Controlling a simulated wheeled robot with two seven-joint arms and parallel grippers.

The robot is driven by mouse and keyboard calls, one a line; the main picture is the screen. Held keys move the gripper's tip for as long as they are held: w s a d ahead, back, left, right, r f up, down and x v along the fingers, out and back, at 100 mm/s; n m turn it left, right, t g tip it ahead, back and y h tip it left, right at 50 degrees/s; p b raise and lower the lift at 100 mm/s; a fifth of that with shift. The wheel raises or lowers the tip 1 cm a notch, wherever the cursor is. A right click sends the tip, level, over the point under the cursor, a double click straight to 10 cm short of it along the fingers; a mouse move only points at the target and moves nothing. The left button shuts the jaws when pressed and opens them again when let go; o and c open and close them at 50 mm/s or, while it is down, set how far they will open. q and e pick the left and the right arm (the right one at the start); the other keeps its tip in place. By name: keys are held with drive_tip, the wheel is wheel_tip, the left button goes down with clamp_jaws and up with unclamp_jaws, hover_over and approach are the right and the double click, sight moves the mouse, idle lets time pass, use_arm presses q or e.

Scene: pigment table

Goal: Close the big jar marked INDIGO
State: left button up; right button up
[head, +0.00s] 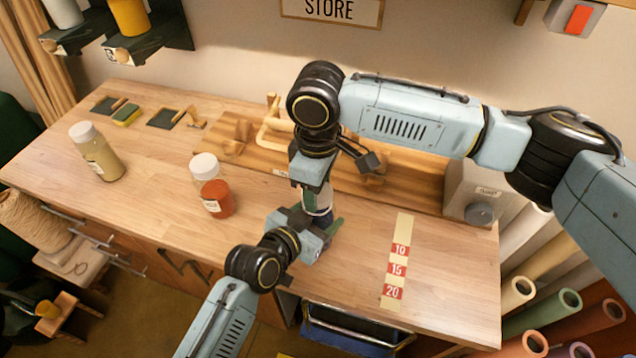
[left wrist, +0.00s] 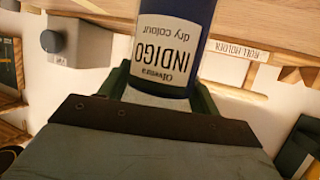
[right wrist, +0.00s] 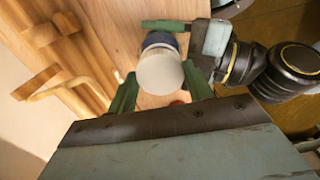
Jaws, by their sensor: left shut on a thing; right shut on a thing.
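The big INDIGO jar (left wrist: 160,45) holds dark blue powder and has a white label, which reads upside down in the left wrist view. In the head view the jar (head: 322,221) stands on the bench, mostly hidden by my grippers. My left gripper (head: 318,236) is shut on the jar's body from the side. A round white lid (right wrist: 160,73) is at the jar's top in the right wrist view. My right gripper (right wrist: 160,92) is shut on this lid from above. I cannot tell whether the lid is fully seated.
A jar of red powder (head: 216,199) and a jar of yellowish powder (head: 105,164) stand to the left, both white-capped. A wooden rack (head: 410,181) lies behind. A grey box with a knob (head: 472,196) is at right. A numbered strip (head: 395,270) lies on the clear front right.

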drive_tip(key=shift+f, duration=0.5)
use_arm(q)
drive_tip(key=shift+s+d, duration=0.1)
use_arm(e)
drive_tip(key=shift+d+f, duration=0.1)
drive_tip(key=shift+f, duration=0.35)
drive_tip(key=shift+s+r, duration=0.1)
drive_tip(key=shift+r, duration=0.3)
drive_tip(key=shift+r, duration=0.45)
idle(0.9)
drive_tip(key=shift+f, duration=0.4)
drive_tip(key=shift+f, duration=0.35)
